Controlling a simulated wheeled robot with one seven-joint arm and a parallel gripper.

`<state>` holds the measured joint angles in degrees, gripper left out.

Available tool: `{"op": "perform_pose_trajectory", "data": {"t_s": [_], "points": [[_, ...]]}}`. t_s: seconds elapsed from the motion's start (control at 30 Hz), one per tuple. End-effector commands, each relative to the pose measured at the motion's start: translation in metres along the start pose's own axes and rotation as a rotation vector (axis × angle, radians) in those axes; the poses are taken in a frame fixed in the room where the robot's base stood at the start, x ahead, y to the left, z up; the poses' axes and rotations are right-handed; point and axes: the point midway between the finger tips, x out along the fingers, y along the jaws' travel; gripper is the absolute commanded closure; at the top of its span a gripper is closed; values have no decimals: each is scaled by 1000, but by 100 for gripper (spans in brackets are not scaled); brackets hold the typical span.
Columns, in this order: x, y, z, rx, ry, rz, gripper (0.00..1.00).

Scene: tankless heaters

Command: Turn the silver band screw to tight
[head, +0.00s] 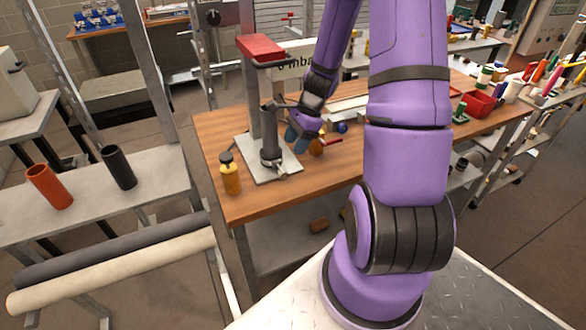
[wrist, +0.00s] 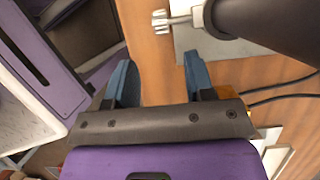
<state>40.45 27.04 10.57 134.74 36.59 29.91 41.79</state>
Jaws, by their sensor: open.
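The silver band screw (wrist: 172,21) shows at the top of the wrist view, with a pale end piece pointing left. It sticks out from a band around a dark upright pipe (wrist: 275,22). In the head view a silver fitting, apparently this screw (head: 281,169), sits at the foot of the dark pipe (head: 270,135). My gripper (wrist: 158,80) is open and empty, its blue fingers apart. The screw lies beyond the fingertips and does not touch them. In the head view my gripper (head: 298,139) is just right of the pipe, above the bench.
The pipe stands on a grey plate (head: 252,168) on a wooden bench (head: 240,207). A yellow bottle (head: 231,180) stands left of the plate. A post with a red top (head: 260,48) rises behind. Small items lie right of my gripper. The bench front is clear.

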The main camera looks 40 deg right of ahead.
Motion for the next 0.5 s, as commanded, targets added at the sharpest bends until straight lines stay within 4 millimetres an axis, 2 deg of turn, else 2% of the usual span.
{"op": "perform_pose_trajectory", "data": {"t_s": [0.23,0.5], "points": [[13,0,2,-3,7,-1,51],[51,1,2,-2,5,1,51]]}}
